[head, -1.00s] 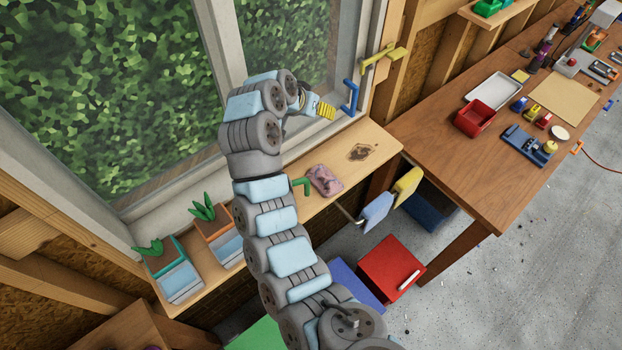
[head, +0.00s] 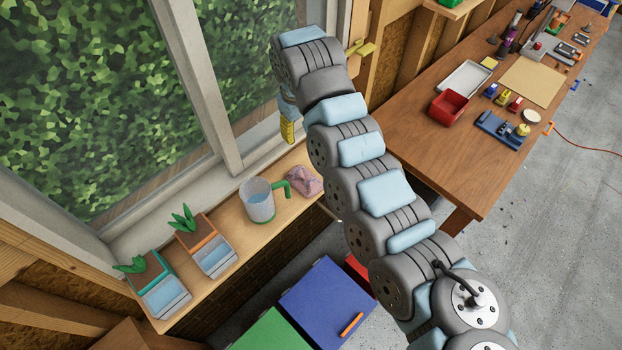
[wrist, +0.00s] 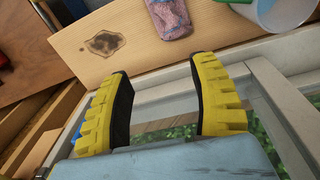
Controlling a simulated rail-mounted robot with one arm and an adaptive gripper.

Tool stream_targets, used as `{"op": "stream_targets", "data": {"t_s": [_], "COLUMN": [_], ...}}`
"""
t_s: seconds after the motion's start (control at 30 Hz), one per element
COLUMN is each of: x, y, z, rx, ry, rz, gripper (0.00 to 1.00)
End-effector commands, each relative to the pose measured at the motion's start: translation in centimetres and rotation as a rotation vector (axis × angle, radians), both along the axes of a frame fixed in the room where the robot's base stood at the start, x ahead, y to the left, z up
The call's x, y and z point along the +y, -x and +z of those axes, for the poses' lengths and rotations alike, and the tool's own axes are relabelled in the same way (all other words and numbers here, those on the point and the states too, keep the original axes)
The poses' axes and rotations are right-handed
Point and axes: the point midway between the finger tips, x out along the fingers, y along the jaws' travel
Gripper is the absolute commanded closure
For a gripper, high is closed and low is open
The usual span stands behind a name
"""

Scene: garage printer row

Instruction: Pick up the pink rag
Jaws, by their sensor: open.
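The pink rag (head: 304,180) lies crumpled on the wooden window shelf, just right of a watering can with a green handle. In the wrist view the rag (wrist: 170,17) shows at the top, partly cut off by the frame edge. My gripper (head: 288,131) is near the window, above and behind the rag in the head view, and mostly hidden by my arm. In the wrist view its two yellow fingers (wrist: 162,100) are spread apart with nothing between them. The rag lies beyond the fingertips and is not touched.
The watering can (head: 258,200) stands close beside the rag. Two planters (head: 205,243) sit farther left on the shelf (head: 235,215). The window frame (head: 215,120) rises behind. A burn mark (wrist: 105,43) shows on bare shelf. A blue box (head: 325,300) stands below.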

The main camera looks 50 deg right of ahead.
Motion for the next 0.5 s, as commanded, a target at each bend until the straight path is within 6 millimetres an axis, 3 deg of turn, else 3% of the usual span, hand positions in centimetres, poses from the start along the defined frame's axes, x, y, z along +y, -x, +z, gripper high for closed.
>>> {"op": "stream_targets", "data": {"t_s": [0.27, 0.5], "x": [1.2, 1.3], "y": [1.5, 1.6], "z": [-1.1, -4.0], "rx": [0.02, 0.024], "ry": [-0.07, -0.075], "rz": [0.13, 0.131], "gripper": [0.39, 0.39]}}
